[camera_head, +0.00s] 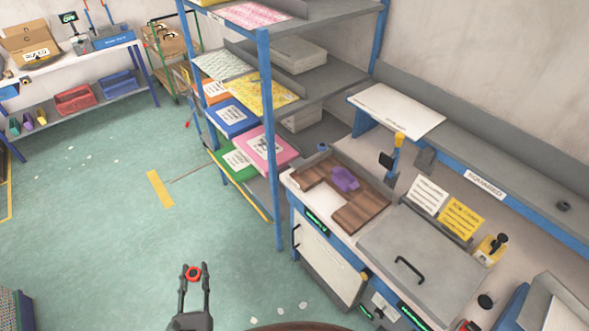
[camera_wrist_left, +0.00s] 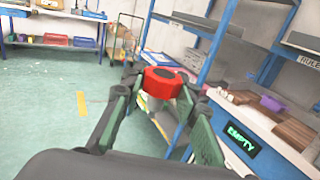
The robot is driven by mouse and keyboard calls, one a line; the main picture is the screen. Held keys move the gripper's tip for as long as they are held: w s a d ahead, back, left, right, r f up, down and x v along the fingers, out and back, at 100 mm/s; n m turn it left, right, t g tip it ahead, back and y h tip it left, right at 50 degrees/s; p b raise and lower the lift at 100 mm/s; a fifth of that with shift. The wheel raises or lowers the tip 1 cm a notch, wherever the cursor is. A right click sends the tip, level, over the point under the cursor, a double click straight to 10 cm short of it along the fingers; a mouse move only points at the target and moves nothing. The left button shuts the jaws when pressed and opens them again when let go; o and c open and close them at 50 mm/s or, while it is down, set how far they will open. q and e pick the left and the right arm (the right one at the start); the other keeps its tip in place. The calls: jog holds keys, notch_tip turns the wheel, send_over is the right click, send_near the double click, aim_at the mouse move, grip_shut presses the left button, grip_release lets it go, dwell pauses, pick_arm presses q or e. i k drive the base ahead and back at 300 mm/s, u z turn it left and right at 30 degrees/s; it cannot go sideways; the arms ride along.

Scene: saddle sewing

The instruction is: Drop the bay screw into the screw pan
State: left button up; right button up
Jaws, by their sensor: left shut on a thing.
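My left gripper (camera_head: 193,272) is shut on the bay screw (camera_head: 193,273), a small red piece with a six-sided head and a dark middle. It is held between the fingertips, above the green floor in the head view. I cannot tell for sure which thing is the screw pan. A shallow tray (camera_head: 300,178) with brown blocks and a purple piece (camera_head: 345,179) stands on the bench to the right. My right gripper is not in view.
A blue-post shelf rack (camera_head: 266,110) with coloured packets stands ahead, left of the bench. A grey lid with a black handle (camera_head: 415,245) lies on the bench. A green display (camera_wrist_left: 240,140) reads EMPTY. Open floor (camera_head: 100,215) lies to the left.

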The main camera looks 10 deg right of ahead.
aim_at(340, 183)
jog(key=z, duration=0.55)
jog(key=i, duration=0.85)
jog(key=z, duration=0.85)
